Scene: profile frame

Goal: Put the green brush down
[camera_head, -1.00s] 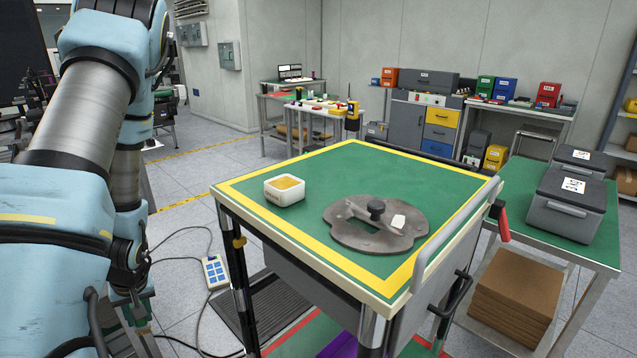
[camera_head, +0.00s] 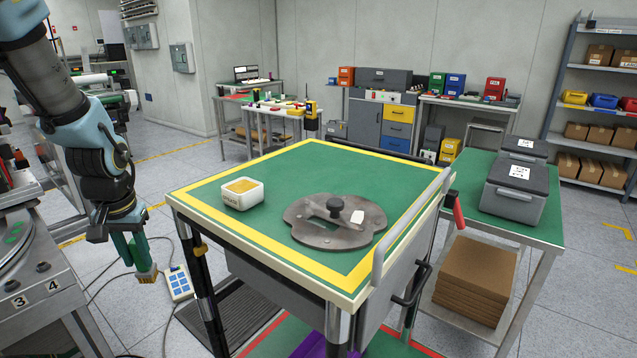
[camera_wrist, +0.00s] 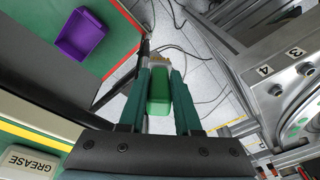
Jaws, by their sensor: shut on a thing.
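The green brush (camera_head: 147,275) is in my gripper (camera_head: 130,248), at the left of the head view. It hangs with its tan bristle end down, in the air left of the green-topped table (camera_head: 270,177). In the wrist view the green brush (camera_wrist: 158,95) lies between the two dark green fingers of my gripper (camera_wrist: 161,75). The fingers are shut on it. The brush is clear of the table top, and floor tiles show behind it.
On the table are a white grease tub (camera_head: 243,195) and a grey metal plate (camera_head: 310,232) with a black knob. A numbered grey machine (camera_head: 45,290) stands at lower left. A purple bin (camera_wrist: 82,38) sits below.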

